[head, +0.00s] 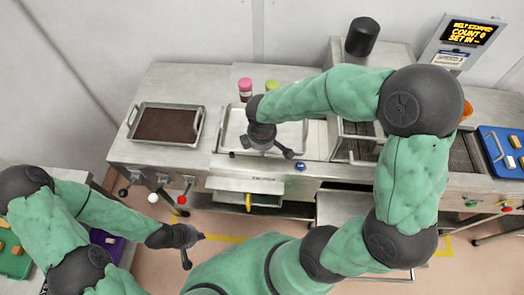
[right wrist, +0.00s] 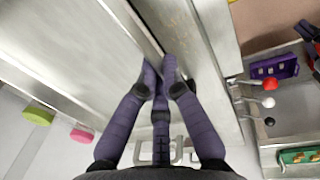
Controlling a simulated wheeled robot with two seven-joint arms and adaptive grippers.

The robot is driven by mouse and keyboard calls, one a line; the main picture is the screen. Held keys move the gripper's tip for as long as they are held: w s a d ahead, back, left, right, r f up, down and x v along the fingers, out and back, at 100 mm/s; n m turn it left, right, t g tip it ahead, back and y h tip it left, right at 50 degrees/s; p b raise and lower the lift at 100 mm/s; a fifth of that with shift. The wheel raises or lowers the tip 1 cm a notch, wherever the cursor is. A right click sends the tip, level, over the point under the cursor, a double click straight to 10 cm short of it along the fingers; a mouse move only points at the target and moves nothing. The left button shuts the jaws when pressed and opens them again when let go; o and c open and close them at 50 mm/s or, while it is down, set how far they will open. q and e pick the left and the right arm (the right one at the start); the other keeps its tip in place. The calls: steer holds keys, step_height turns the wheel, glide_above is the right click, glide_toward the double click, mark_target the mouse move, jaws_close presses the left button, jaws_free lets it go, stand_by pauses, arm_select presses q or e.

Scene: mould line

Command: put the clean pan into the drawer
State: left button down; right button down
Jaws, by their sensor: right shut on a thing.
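The clean pan (head: 230,125), an empty shallow metal tray, sits on the counter at the centre of the head view. My right gripper (head: 268,145) is over its near side. In the right wrist view its dark fingers (right wrist: 160,75) are shut at a long metal edge, which looks like the pan's near rim; the fingers hide the contact. A drawer-like metal front (head: 245,185) shows below the counter; I cannot tell how far it is open. My left gripper (head: 193,250) is open and empty, low in front of the counter, its fingers spread.
A pan with brown content (head: 167,124) sits left on the counter. A pink-capped jar (head: 245,88) and a green-capped jar (head: 272,86) stand behind the clean pan. Knobs (head: 187,182) stick out at the front left. A blue tray (head: 503,150) is far right.

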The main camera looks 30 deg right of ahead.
steer(key=shift+w+d+f, duration=0.25)
steer(key=shift+w+f, duration=0.35)
steer(key=shift+f, duration=0.1)
steer(key=shift+w+d+f, duration=0.25)
steer(key=shift+w+f, duration=0.35)
steer(key=shift+f, duration=0.1)
steer(key=shift+w+f+b, duration=0.2)
steer(key=shift+f+b, duration=0.55)
steer(key=shift+f, duration=0.95)
steer(key=shift+f, duration=0.15)
steer(key=c, duration=1.4)
jaws_free()
steer(key=shift+s, duration=0.1)
